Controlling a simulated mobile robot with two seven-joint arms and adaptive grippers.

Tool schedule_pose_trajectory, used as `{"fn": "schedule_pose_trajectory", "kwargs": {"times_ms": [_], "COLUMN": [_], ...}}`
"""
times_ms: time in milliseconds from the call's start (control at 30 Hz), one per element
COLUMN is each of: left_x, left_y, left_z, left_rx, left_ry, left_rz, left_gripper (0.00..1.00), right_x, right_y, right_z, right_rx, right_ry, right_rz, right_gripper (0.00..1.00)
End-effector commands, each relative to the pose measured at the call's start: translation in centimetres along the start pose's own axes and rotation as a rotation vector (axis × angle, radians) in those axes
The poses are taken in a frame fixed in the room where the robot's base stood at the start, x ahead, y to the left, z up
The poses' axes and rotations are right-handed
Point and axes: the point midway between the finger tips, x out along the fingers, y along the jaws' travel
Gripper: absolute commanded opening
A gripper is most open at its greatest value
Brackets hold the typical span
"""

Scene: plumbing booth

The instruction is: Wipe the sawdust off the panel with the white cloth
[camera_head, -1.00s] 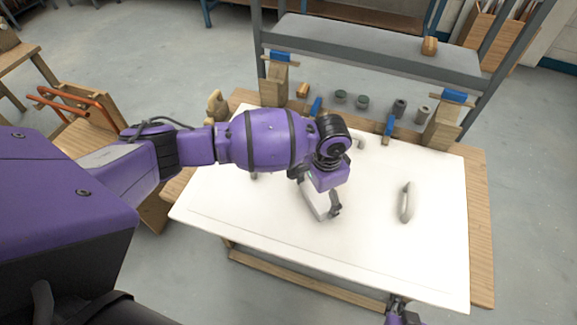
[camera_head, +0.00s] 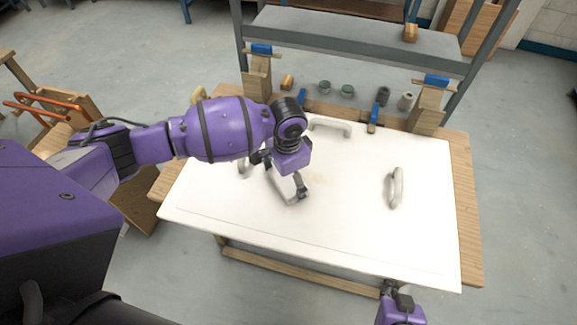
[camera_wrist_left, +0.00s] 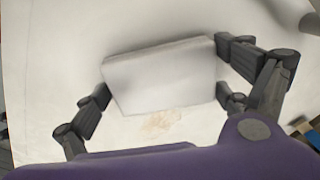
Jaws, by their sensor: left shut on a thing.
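The white panel (camera_head: 340,232) lies flat on the wooden workbench. My left gripper (camera_head: 287,190) is over the panel, left of its middle, with its fingers on both ends of the folded white cloth (camera_wrist_left: 160,80). The cloth is a flat pale block, and I cannot tell whether it touches the panel. A tan patch of sawdust (camera_wrist_left: 160,122) lies on the panel beside the cloth; it shows faintly right of the gripper in the head view (camera_head: 320,178).
Pale handles stand up from the panel at the right (camera_head: 396,188), the back (camera_head: 330,128) and the left (camera_head: 243,167), the last partly behind my arm. Blue-topped wooden posts, small cylinders and a grey shelf (camera_head: 360,42) line the bench's back. The panel's front is clear.

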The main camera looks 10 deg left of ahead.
Motion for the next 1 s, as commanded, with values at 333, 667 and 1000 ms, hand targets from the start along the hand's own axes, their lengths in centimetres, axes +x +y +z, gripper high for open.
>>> {"fn": "schedule_pose_trajectory", "kwargs": {"times_ms": [333, 667, 1000], "left_x": [0.1, -0.1, 0.0], "left_y": [-1.2, -1.7, 0.3], "left_z": [0.2, -0.9, -2.9], "left_rx": [0.0, 0.001, 0.001], "left_ry": [-0.002, -0.001, 0.001], "left_rz": [-0.001, 0.0, 0.0], "left_gripper": [0.72, 0.72, 0.72], "right_x": [0.1, 0.2, 0.2], "right_y": [0.1, 0.1, 0.2], "right_z": [-0.5, -0.6, -0.7], "right_rx": [0.0, -0.001, 0.0], "right_ry": [0.011, 0.014, 0.013], "right_rz": [0.001, 0.002, 0.003], "right_gripper": [0.0, 0.0, 0.0]}}
